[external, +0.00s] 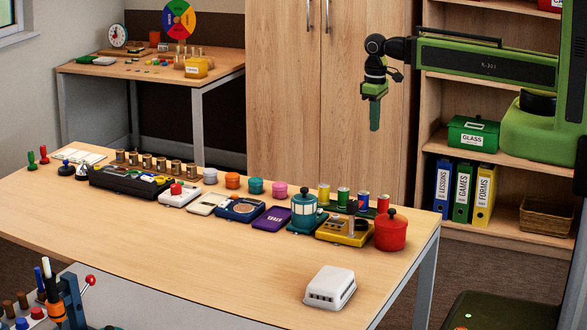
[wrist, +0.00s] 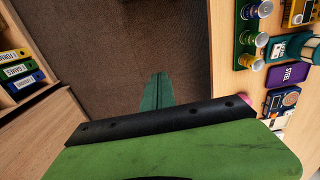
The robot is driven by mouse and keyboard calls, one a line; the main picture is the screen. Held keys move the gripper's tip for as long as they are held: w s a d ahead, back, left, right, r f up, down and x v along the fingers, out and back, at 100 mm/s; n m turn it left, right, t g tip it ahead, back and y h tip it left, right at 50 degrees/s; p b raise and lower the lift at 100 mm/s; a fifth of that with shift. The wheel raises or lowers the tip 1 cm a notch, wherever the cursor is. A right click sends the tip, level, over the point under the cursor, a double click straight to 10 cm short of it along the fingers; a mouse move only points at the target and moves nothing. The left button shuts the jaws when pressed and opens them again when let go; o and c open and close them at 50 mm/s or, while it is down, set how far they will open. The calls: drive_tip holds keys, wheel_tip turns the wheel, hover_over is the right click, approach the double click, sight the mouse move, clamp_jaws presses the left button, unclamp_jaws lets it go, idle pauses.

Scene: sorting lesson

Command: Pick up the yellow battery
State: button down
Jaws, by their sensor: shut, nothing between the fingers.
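The yellow battery (external: 323,194) stands upright at the left end of a row of coloured cylinders near the table's far edge.
Green, blue and red cylinders (external: 383,204) stand right of the battery. A teal lantern (external: 306,212), a yellow device (external: 345,230) and a red pot (external: 390,230) stand in front. A white block (external: 330,286) sits at the near right. The front table surface (external: 200,262) is mostly clear.

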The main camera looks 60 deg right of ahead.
drive_tip(key=c, duration=2.1)
unclamp_jaws()
drive_tip(key=o, duration=0.8)
